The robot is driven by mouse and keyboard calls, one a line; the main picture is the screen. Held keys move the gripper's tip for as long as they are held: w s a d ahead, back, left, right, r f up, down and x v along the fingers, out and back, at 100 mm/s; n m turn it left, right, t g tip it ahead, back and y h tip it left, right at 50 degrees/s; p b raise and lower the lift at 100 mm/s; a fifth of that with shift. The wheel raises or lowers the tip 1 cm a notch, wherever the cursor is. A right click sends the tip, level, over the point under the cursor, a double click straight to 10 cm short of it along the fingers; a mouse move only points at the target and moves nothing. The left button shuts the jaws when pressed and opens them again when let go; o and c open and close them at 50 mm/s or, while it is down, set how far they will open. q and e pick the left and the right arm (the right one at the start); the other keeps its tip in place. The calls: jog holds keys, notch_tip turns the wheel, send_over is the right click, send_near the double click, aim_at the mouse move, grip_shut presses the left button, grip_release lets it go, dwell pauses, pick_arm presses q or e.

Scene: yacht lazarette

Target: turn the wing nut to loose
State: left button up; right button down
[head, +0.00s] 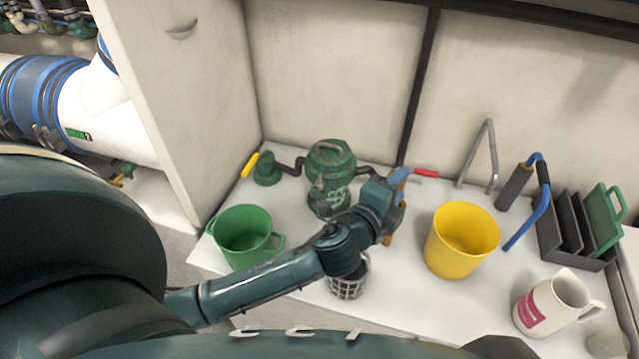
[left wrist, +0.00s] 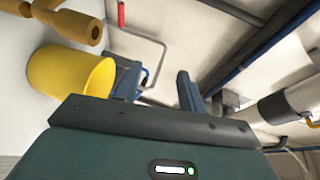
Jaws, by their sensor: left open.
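A green strainer housing (head: 330,178) with a lidded top stands on the white counter, near the back wall. I cannot make out a wing nut for certain. A brass-coloured fitting (head: 389,238) shows partly behind my left gripper (head: 398,180), and a brass-coloured part also shows at the upper left in the left wrist view (left wrist: 66,24). My left gripper is to the right of the strainer housing. In the left wrist view its two blue fingers (left wrist: 157,82) stand apart with nothing held between them. My right gripper is not seen.
A green bucket (head: 242,240) stands to the left and a yellow bucket (head: 461,243) to the right. A grey basket (head: 347,287) is under my left arm.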

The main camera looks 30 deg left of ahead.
pick_arm(q)
jog(key=s+d+r+m+g+h+b, duration=0.15)
jog(key=d+r+h, duration=0.3)
jog(key=h, duration=0.45)
jog(key=s+d+r+m+g+h+b, duration=0.1)
jog(key=d+r+m+g+h+b, duration=0.15)
jog(key=r+h, duration=0.45)
jog(key=m+g+y+b, duration=0.8)
jog(key=g+y, duration=0.4)
jog(key=y, duration=0.6)
send_near(320, 180)
notch_tip(320, 180, down, 8)
jog(key=shift+d+f, duration=0.1)
jog(key=shift+f, duration=0.45)
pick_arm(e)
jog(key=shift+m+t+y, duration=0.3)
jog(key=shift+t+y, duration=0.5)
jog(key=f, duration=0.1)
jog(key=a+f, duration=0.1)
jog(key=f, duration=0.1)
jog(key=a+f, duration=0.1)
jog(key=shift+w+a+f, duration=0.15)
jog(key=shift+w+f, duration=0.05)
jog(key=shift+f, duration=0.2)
